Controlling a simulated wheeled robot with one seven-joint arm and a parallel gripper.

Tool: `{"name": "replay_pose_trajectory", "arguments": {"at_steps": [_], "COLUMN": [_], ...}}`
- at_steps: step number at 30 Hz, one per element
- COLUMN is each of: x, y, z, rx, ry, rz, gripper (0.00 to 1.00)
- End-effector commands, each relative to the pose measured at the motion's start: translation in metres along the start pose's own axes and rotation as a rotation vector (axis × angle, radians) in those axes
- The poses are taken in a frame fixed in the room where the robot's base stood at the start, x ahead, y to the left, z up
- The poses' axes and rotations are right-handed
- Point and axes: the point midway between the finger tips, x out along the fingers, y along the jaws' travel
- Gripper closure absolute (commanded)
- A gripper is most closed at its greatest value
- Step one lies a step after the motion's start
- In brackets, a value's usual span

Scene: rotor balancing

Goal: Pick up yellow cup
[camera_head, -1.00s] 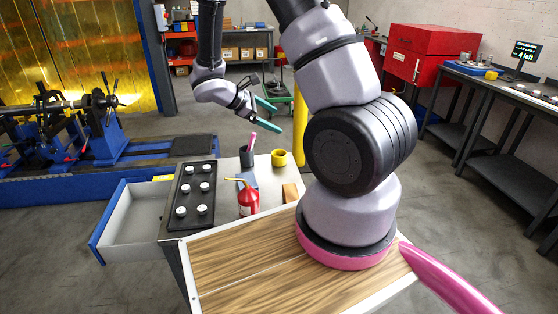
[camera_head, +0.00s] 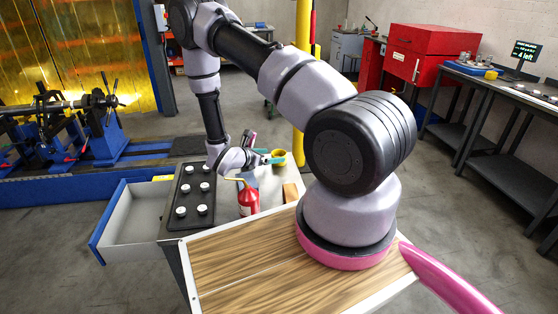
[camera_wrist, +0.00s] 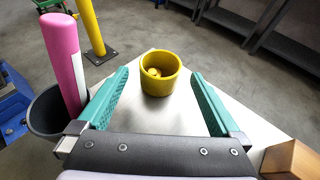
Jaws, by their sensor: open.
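The yellow cup (camera_wrist: 160,76) stands upright on the light cart top, near its far corner, in the wrist view. Something small and yellow shows inside it. My gripper (camera_wrist: 163,88) is open, with its two teal fingers apart, one to each side and short of the cup. The cup lies between and just beyond the fingertips, apart from both. In the head view the yellow cup (camera_head: 278,157) is partly covered by my gripper (camera_head: 275,158), which is low over the cart top.
A dark pot (camera_wrist: 45,112) with a pink marker (camera_wrist: 65,65) stands close by my left finger. A wooden block (camera_wrist: 292,158) is at the lower right. An open drawer (camera_head: 130,215) sticks out left.

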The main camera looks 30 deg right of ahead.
Motion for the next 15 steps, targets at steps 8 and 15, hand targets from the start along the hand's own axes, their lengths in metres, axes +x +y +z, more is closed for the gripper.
{"name": "replay_pose_trajectory", "arguments": {"at_steps": [8,15], "x": [0.029,0.057], "y": [-0.001,0.000], "z": [-0.003,-0.004], "rx": [0.002,0.002], "ry": [-0.001,0.000], "rz": [-0.005,-0.002], "gripper": [0.00,0.00]}}
